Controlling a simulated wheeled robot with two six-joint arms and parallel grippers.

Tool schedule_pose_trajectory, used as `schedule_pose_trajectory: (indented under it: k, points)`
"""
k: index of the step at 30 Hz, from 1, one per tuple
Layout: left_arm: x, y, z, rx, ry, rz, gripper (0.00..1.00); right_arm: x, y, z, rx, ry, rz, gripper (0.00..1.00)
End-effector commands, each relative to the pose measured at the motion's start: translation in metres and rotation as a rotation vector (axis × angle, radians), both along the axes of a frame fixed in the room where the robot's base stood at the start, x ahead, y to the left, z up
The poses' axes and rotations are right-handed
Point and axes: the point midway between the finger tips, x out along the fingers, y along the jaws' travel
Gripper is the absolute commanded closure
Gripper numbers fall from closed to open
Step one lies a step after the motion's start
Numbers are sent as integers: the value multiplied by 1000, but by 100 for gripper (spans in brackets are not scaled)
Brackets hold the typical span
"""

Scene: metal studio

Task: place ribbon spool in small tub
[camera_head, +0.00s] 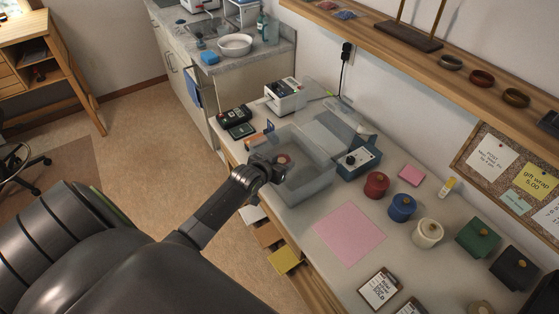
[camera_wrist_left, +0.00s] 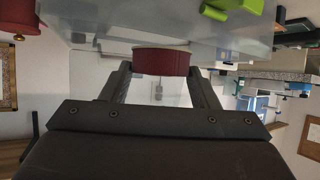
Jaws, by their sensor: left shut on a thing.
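The small tub (camera_head: 310,182) is a translucent grey bin on the counter, in the middle of the head view. My left gripper (camera_head: 281,164) is at the tub's near left side, over its opening. It is shut on the dark red ribbon spool (camera_wrist_left: 161,62), which sits between both fingers in the left wrist view. The spool also shows as a small reddish round (camera_head: 284,159) in the head view, partly hidden by the gripper. I cannot tell how far it is above the tub floor. My right gripper is not in view.
Red (camera_head: 376,184), blue (camera_head: 402,207) and cream (camera_head: 428,232) lidded pots stand right of the tub. A blue-grey device (camera_head: 358,162) stands close by its right side. A pink sheet (camera_head: 348,233) lies in front. A card terminal (camera_head: 236,116) is behind left.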

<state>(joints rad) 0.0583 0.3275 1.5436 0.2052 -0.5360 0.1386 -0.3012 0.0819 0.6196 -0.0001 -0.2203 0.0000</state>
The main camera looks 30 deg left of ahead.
Motion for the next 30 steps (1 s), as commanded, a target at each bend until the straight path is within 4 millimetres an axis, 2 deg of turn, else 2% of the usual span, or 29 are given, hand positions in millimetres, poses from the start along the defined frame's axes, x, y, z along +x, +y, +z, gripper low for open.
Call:
schedule_pose_trajectory:
  k: [1, 6, 14, 19, 21, 30]
  points:
    - [0, 0, 1, 0, -1, 0, 44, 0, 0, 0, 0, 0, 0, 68]
    - [0, 0, 1, 0, -1, 0, 23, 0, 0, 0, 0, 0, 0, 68]
    - [0, 0, 2, 0, -1, 0, 23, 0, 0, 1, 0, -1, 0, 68]
    - [1, 0, 18, 2, -4, -2, 23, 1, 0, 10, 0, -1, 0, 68]
    - [-7, 0, 16, 2, -1, -1, 23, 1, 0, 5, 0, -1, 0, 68]
    - [-46, -3, 37, 2, -2, -1, 23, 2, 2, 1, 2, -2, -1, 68]
